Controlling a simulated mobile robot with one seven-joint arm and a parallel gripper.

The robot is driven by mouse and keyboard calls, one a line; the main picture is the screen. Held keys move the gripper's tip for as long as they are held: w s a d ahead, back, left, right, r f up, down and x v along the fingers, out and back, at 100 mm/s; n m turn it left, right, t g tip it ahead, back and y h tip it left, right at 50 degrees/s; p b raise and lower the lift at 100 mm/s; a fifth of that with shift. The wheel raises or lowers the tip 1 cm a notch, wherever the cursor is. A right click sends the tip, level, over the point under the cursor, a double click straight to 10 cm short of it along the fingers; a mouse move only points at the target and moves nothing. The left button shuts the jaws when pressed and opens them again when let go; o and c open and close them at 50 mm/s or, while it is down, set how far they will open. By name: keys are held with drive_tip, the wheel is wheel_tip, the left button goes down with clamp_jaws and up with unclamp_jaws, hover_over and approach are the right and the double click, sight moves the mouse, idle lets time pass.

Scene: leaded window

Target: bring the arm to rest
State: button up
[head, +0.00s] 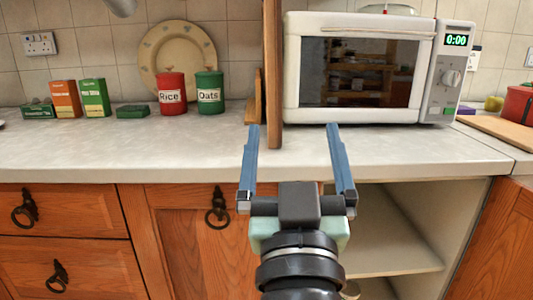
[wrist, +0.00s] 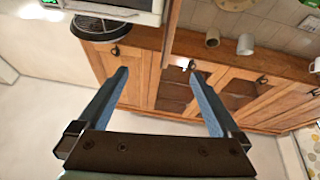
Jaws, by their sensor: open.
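My gripper (head: 293,127) is in front of the kitchen counter in the head view. Its two blue fingers are spread wide and point toward the counter, with nothing held between them. In the wrist view my gripper (wrist: 158,71) also shows open and empty, with floor and wooden cabinets beyond the fingers.
A white microwave (head: 294,75) stands right of a vertical wooden board (head: 272,60) on the counter (head: 100,150). Red (head: 171,95) and green (head: 209,92) canisters stand left. A cupboard (head: 400,240) below is open. The wrist view shows mugs (wrist: 245,44).

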drive_tip(key=s+a+r+t, duration=0.2)
drive_tip(key=s+r, duration=0.4)
drive_tip(key=r, duration=0.2)
drive_tip(key=s+a+r+t, duration=0.1)
drive_tip(key=s+r+t, duration=0.2)
drive_tip(key=s+r, duration=0.35)
wheel_tip(320, 180, up, 36)
drive_tip(key=w+p, duration=0.2)
drive_tip(key=p, duration=3.4)
drive_tip(key=shift+w+f+g+y, duration=0.15)
drive_tip(key=shift+w+g+y, duration=0.15)
drive_tip(key=shift+y, duration=0.1)
drive_tip(key=shift+a, duration=0.1)
drive_tip(key=shift+c, duration=0.3)
